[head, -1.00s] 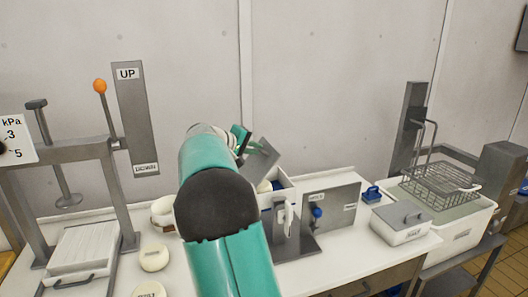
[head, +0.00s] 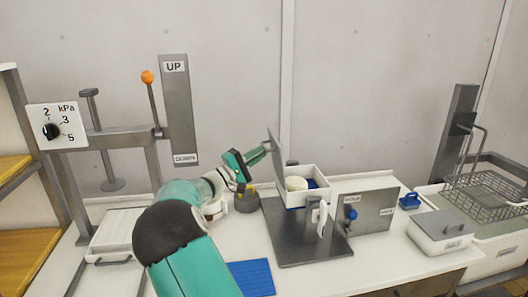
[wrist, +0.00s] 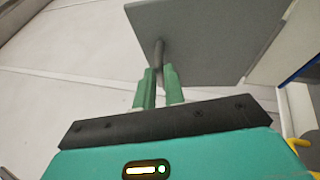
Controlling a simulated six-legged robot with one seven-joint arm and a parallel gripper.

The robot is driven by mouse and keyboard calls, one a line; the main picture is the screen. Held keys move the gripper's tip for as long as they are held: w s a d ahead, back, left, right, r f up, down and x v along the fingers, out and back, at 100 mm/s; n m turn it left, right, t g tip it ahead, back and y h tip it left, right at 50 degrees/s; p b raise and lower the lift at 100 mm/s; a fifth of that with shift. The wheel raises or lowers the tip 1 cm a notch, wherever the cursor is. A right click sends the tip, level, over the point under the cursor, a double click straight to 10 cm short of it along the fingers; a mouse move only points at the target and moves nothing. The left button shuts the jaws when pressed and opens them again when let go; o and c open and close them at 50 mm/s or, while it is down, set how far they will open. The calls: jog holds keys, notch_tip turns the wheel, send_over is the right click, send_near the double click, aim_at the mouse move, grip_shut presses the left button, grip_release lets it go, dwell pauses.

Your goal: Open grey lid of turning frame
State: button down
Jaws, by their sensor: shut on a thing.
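The turning frame (head: 300,248) stands on the white bench, with a grey plate base and a white box (head: 316,178) holding a pale round cheese (head: 296,183) over blue. Its grey lid (head: 276,152) stands steeply up at the box's left side, seen nearly edge-on, and the box's top is uncovered. My gripper (head: 264,150) is at the lid's left face. In the wrist view the green fingers (wrist: 158,84) are shut on a thin grey handle (wrist: 158,52) joined to the grey lid (wrist: 215,38). The finger contact is small in the head view.
A grey panel with a blue knob (head: 351,214) stands at the frame's right. A grey-lidded white box (head: 440,232) and a small blue item (head: 410,201) sit further right. A blue mat (head: 251,278) lies in front. The press (head: 110,140) with an orange-tipped lever stands left.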

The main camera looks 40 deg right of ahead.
jog(key=shift+w+a+f+n+h, duration=0.15)
jog(key=shift+a+f+n+h, duration=0.1)
jog(key=shift+a+n+h, duration=0.05)
dwell(0.4)
jog(key=c, duration=1.5)
grip_release()
jog(key=shift+f, duration=0.1)
jog(key=v, duration=1.3)
jog(key=shift+a, duration=0.35)
jog(key=shift+f, duration=0.15)
